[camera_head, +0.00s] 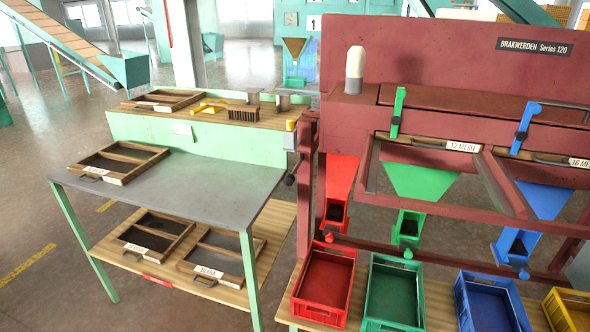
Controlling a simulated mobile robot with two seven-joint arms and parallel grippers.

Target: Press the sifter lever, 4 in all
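The red sifter machine (440,60), labelled BRAKWERDEN Series 120, fills the right side. A white-topped knob or post (355,65) stands upright on its left shoulder. A green handle-like part (398,112) and a blue one (525,127) sit along its front above the mesh drawers. A dark knob (289,180) sticks out at the machine's left side. I cannot tell which of these is the sifter lever. Neither of my grippers is in view.
Red (323,306), green (383,323), blue (464,310) and yellow (555,312) bins stand below the coloured chutes. A grey-topped table (190,195) at left holds a framed screen (120,160); more lie on its lower shelf. The grey tabletop is mostly clear.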

